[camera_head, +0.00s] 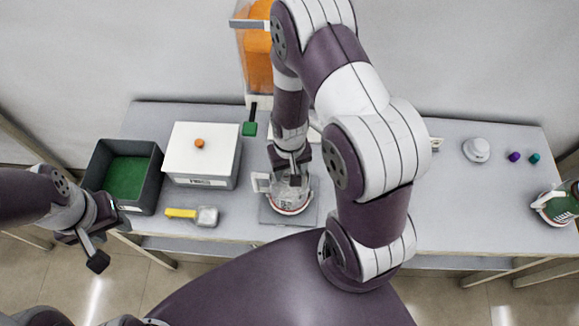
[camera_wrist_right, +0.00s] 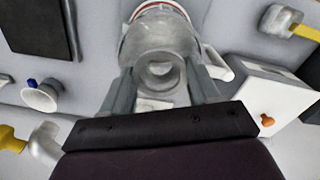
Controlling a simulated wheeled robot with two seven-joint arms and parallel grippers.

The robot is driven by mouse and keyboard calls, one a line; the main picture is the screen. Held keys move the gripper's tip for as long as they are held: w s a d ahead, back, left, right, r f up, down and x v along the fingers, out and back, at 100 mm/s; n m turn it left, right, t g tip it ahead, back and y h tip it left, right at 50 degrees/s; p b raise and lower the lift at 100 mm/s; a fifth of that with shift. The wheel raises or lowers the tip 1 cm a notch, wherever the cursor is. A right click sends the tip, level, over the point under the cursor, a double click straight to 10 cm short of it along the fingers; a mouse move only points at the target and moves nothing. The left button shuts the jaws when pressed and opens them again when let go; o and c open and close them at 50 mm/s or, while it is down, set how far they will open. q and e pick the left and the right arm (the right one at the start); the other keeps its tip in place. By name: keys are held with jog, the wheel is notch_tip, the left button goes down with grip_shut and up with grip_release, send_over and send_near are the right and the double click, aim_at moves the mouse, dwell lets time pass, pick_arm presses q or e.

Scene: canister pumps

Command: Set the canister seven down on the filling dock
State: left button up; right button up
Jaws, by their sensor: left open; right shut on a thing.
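A clear canister (camera_head: 290,196) with a white handle and a red-and-white ring is over a grey square plate (camera_head: 307,216), which looks like the filling dock. I cannot tell whether it touches the plate, and no number is readable on it. My right gripper (camera_head: 289,178) is shut on the canister from above. In the right wrist view the clear canister (camera_wrist_right: 158,55) is between the two fingers, its white handle to the right. My left gripper (camera_head: 96,250) is open and empty, off the table's front left edge, well away from the canister.
A dark bin with a green floor (camera_head: 125,178), a white box with an orange knob (camera_head: 203,150) and a yellow-handled tool (camera_head: 194,213) are left of the plate. An orange tank (camera_head: 258,70) stands behind. A green canister (camera_head: 558,208) is far right. My right arm hides the middle table.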

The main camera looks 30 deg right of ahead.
jog(key=shift+f, duration=0.15)
jog(key=o, duration=1.6)
notch_tip(320, 180, up, 13)
jog(key=shift+f+b, duration=0.15)
jog(key=shift+b, duration=0.6)
jog(key=s+b, duration=0.1)
jog(key=s+a+n+t+b, duration=0.1)
jog(key=s, duration=0.1)
jog(key=s+a+n+b, duration=0.1)
jog(key=shift+s+a+r, duration=0.15)
jog(key=shift+a+r, duration=0.1)
jog(key=shift+r, duration=0.05)
